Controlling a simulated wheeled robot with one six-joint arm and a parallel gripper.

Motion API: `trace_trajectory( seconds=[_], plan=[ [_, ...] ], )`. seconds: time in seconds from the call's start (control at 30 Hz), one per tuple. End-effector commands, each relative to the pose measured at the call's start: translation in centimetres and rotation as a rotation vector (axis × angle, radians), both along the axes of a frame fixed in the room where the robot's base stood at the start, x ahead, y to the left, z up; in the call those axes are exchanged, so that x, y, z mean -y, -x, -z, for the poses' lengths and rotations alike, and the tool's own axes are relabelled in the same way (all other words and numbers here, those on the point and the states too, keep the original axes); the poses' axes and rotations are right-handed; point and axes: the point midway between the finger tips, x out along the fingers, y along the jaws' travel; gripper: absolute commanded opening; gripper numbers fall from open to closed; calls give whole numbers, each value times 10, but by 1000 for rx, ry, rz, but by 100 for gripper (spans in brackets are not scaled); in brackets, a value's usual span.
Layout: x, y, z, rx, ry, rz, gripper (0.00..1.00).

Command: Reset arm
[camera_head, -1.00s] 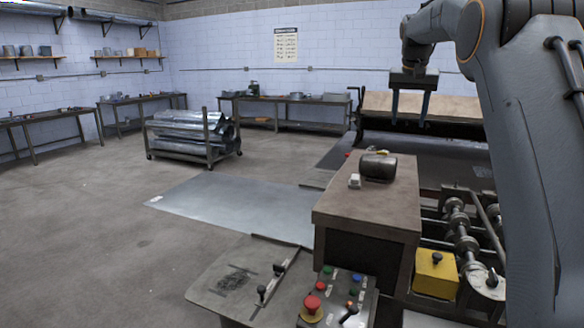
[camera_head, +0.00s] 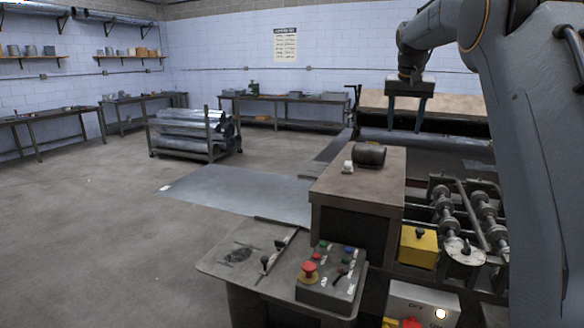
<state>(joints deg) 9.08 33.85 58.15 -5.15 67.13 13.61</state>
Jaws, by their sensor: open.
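My gripper (camera_head: 406,115) hangs at the upper right, pointing down, with its two dark fingers apart and nothing between them. It appears in front of the machine with the tan top, above and to the right of the brown block-like stand. My grey arm runs down the right edge and hides what is behind it. A dark cylinder (camera_head: 369,155) lies on the brown stand (camera_head: 355,187), with a small white piece (camera_head: 347,167) beside it. The gripper is apart from these.
A control box (camera_head: 330,280) with a red knob (camera_head: 309,271) sits at the bottom centre. Rollers and a yellow box (camera_head: 419,247) are right of the stand. A metal sheet (camera_head: 240,192) lies on the left. A cart of ducts (camera_head: 190,133) stands behind it. The left floor is clear.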

Motion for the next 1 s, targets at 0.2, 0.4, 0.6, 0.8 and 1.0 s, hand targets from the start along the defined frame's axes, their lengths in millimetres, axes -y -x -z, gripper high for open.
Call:
trace_trajectory(
  seconds=[0.2,0.4,0.6,0.8,1.0],
  plan=[
    [-16,16,33,-22,-5,-35,53],
    [-35,43,81,-52,-12,-83,53],
    [-70,103,159,-100,-24,-162,53],
    [-103,188,243,-149,-36,-240,53],
    [-128,289,320,-197,-46,-312,53]
  ],
)
